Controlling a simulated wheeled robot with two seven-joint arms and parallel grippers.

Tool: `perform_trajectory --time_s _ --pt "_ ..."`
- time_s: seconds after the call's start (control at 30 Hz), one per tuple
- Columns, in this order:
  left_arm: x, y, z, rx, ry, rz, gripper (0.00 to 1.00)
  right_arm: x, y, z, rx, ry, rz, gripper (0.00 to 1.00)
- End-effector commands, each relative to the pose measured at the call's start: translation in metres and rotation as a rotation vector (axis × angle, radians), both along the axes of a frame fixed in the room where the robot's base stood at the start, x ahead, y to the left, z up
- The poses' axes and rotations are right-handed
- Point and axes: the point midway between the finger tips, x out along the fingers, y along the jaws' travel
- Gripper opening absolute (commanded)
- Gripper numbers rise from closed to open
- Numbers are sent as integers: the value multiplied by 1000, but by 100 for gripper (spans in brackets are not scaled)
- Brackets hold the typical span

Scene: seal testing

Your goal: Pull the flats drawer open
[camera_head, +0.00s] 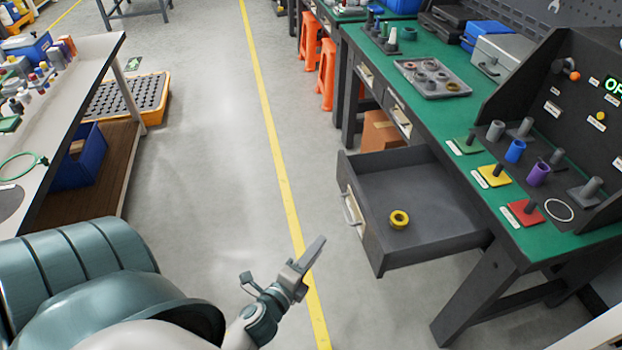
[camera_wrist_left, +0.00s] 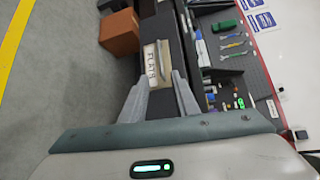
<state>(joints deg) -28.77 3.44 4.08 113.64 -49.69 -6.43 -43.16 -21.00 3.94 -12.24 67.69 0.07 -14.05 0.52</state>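The flats drawer (camera_head: 430,195) stands pulled out from under the green-topped bench in the head view. A yellow ring (camera_head: 399,219) lies in it. Its front has a light label and a bar handle (camera_head: 348,208). In the left wrist view the label (camera_wrist_left: 152,66) reads FLATS, with the handle (camera_wrist_left: 165,60) beside it. My left gripper (camera_head: 312,257) is left of the drawer front and apart from the handle in the head view. In the left wrist view its fingers (camera_wrist_left: 161,84) are spread, with the label and handle beyond the tips. My right gripper is not in view.
The green bench top (camera_head: 465,105) carries a tray (camera_head: 432,78), coloured posts and a black panel. A cardboard box (camera_head: 381,131) stands under it behind the drawer. Orange stools (camera_head: 326,75) stand farther back. The floor left of the drawer is clear.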

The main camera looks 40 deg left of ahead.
Motion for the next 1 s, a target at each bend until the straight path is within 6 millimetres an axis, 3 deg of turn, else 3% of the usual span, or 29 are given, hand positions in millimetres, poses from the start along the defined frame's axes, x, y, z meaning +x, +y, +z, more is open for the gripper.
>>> perform_trajectory --time_s 0.23,0.87,1.0 --pt "-17 -2 2 0 1 1 28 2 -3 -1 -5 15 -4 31" --pt "-18 -2 2 -2 2 2 28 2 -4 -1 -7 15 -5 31" --pt "-17 -5 -10 -46 17 5 28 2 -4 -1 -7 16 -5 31"
